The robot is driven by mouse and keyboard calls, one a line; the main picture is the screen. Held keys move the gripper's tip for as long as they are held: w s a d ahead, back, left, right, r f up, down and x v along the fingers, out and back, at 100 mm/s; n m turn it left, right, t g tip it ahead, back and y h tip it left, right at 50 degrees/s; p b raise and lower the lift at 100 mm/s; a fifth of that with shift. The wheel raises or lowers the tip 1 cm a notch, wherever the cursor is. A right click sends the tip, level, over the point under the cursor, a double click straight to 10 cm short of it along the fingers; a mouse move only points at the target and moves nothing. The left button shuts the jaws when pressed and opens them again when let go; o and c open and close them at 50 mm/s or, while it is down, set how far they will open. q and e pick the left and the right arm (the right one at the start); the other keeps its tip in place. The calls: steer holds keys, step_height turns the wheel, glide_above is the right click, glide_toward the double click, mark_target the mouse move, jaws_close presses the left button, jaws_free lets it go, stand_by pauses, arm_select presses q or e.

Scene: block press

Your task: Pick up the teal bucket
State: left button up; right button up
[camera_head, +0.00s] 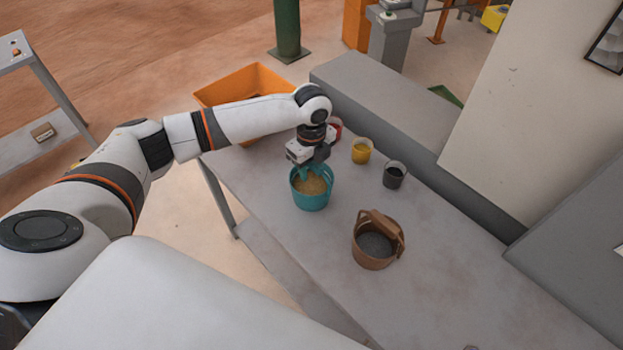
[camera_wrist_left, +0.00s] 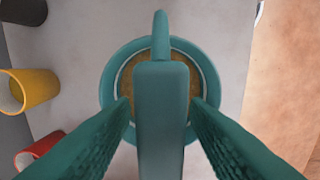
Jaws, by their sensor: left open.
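The teal bucket (camera_head: 311,200) stands upright on the grey table (camera_head: 440,240), holding a tan, grainy fill. My left gripper (camera_head: 309,168) is right above it, pointing down. In the left wrist view the bucket (camera_wrist_left: 164,110) is seen from above, its upright handle running through the middle of the picture. My left gripper's two teal fingers (camera_wrist_left: 161,112) are apart, one on each side of the handle, with a gap to it on both sides. Whether the fingertips reach below the handle's top is hard to tell. My right gripper is not in view.
A brown bucket (camera_head: 370,255) with dark fill stands to the right and nearer. A red cup (camera_head: 336,129), a yellow cup (camera_head: 361,154) and a dark grey cup (camera_head: 393,179) stand behind. An orange bin (camera_head: 250,82) is past the table's far left end.

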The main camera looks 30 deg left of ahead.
arm_select(q)
steer(key=shift+f, duration=0.65)
jaws_close()
steer(key=shift+w+r, duration=0.1)
steer(key=shift+r, duration=0.1)
steer(key=shift+r, duration=0.3)
step_height(320, 180, up, 7)
steer(key=shift+r+b, duration=0.1)
steer(key=shift+b, duration=1.05)
step_height(320, 180, up, 3)
steer(key=shift+f+p, duration=0.1)
steer(key=shift+p, duration=0.35)
step_height(320, 180, up, 4)
steer(key=p, duration=0.5)
